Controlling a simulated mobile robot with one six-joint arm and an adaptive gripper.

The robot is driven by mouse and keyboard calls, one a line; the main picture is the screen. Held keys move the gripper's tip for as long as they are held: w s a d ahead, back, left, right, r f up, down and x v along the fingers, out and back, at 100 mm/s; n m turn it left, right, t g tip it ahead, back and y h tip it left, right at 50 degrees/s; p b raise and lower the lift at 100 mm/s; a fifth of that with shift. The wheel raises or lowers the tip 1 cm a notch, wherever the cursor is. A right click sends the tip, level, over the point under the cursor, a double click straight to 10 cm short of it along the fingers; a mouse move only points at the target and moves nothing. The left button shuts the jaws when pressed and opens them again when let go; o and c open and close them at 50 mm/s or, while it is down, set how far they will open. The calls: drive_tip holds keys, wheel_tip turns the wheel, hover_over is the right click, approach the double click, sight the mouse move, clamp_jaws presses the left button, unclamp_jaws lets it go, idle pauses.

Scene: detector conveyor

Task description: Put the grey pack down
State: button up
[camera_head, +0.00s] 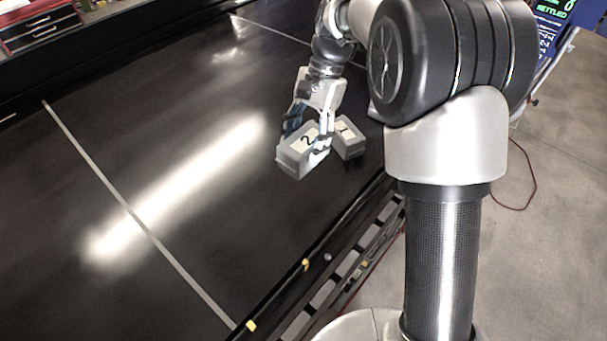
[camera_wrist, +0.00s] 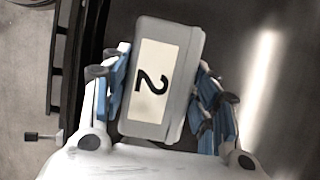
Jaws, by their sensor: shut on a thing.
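The grey pack (camera_head: 297,158) carries a white label with a black 2. It also fills the middle of the wrist view (camera_wrist: 180,75). My gripper (camera_head: 308,140) is shut on it, with blue-padded fingers on both sides in the wrist view (camera_wrist: 160,95). The pack is over the black conveyor belt (camera_head: 190,240), near its right edge. I cannot tell whether its underside touches the belt. A second grey pack (camera_head: 348,146), labelled 1, sits just right of the held one and is partly hidden behind my gripper.
The belt is clear to the left, with a pale line (camera_head: 135,213) across it. A rail with yellow markers (camera_head: 305,264) runs along the near edge. A screen (camera_head: 556,8) shows at the upper right.

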wheel_tip(320, 180, down, 7)
drive_tip(key=shift+w+f, duration=0.25)
drive_tip(key=shift+f, duration=2.3)
drive_tip(key=shift+f, duration=0.2)
drive_tip(key=o, duration=1.5)
drive_tip(key=shift+r, duration=0.1)
